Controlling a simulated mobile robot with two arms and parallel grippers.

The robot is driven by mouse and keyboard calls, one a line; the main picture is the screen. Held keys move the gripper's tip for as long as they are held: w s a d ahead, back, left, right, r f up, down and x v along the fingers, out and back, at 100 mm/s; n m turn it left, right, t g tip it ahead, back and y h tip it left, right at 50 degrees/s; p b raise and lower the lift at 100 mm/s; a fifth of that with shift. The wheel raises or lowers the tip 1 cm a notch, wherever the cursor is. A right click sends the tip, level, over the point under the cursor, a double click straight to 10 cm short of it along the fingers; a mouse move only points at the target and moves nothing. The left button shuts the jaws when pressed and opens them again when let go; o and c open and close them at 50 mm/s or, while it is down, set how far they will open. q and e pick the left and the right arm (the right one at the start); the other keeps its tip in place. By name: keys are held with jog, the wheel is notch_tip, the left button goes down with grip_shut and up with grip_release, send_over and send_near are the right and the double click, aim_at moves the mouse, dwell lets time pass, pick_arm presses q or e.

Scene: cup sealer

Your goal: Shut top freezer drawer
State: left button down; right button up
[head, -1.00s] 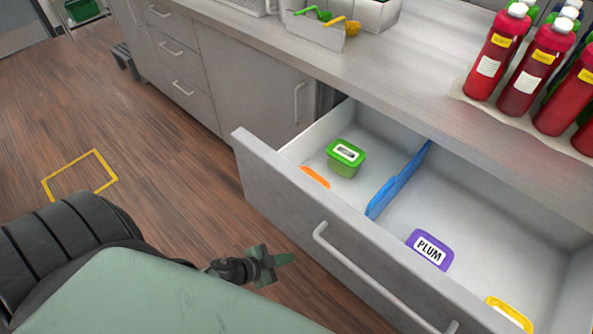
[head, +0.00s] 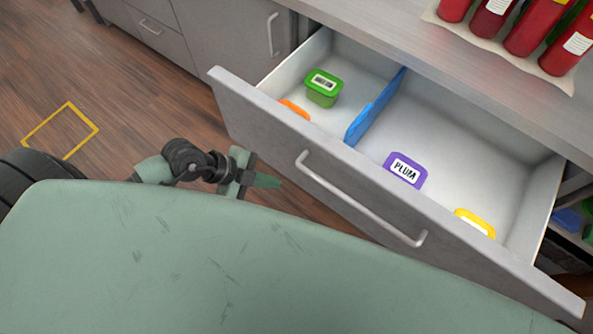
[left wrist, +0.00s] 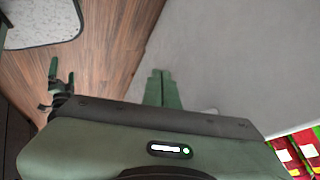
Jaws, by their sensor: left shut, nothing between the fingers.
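The top drawer (head: 265,135) is pulled well out from under the counter, with its grey front and bar handle (head: 360,205) facing me. Inside are a green-lidded tub (head: 323,88), a partly hidden orange tub (head: 294,110), a blue divider (head: 375,108), a purple PLUM tub (head: 405,172) and a yellow tub (head: 474,224). My left gripper (head: 266,181) is shut and empty, left of the handle and in front of the drawer front; I see no clear contact. Its closed fingers (left wrist: 162,88) show in the left wrist view against a grey panel.
Red bottles (head: 530,30) stand on a mat on the counter (head: 440,60) above. Closed grey cabinets (head: 215,30) are to the left. Wood floor with a yellow outline (head: 62,130) is clear at left. A small gripper-like part (left wrist: 62,85) shows at left in the wrist view.

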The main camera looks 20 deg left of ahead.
pick_arm(q)
notch_tip(320, 180, up, 2)
jog(key=y, duration=0.1)
send_near(310, 179)
notch_tip(310, 179, down, 3)
jog(key=s+d, duration=0.1)
jog(key=s, duration=0.1)
jog(key=shift+w+d+f+p, duration=0.1)
jog(key=shift+w+d, duration=0.15)
jog(key=shift+w, duration=0.35)
jog(key=shift+w+d+f+p, duration=0.15)
jog(key=shift+w+d, duration=0.1)
jog(key=shift+w, duration=0.35)
jog(key=shift+w+d+f+p, duration=0.1)
jog(key=shift+w+d, duration=0.15)
jog(key=shift+w, duration=0.35)
jog(key=shift+w, duration=0.1)
